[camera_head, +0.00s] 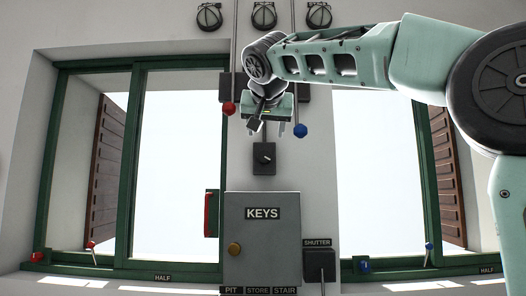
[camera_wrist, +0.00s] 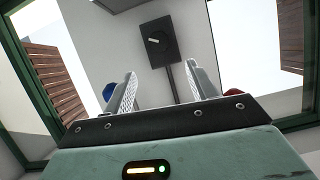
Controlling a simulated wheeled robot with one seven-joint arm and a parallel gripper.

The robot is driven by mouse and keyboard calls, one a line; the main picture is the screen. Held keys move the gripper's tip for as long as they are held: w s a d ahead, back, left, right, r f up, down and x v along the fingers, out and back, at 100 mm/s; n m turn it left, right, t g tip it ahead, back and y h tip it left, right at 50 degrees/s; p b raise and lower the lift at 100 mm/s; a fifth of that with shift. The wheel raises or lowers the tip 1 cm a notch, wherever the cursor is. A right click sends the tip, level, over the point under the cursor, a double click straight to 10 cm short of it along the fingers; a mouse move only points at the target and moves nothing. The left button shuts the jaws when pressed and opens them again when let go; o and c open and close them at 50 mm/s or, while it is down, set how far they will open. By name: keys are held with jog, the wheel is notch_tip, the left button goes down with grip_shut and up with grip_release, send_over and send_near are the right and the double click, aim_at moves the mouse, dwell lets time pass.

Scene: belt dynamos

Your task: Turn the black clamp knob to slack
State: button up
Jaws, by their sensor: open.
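The fingers appear apart from the knob.
A red ball handle (camera_head: 228,109) and a blue ball handle (camera_head: 300,130) hang on either side of my gripper. A grey KEYS cabinet (camera_head: 262,262) is below the knob box. A dark SHUTTER switch box (camera_head: 320,266) is beside the cabinet. Green-framed windows flank the wall.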

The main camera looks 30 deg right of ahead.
aim_at(265, 153)
jog(key=p+x, duration=0.3)
jog(key=x, duration=0.8)
jog(key=shift+w+d+f+p, duration=0.2)
jog(key=shift+w+f+p, duration=0.05)
jog(key=shift+p, duration=0.15)
jog(key=c, duration=1)
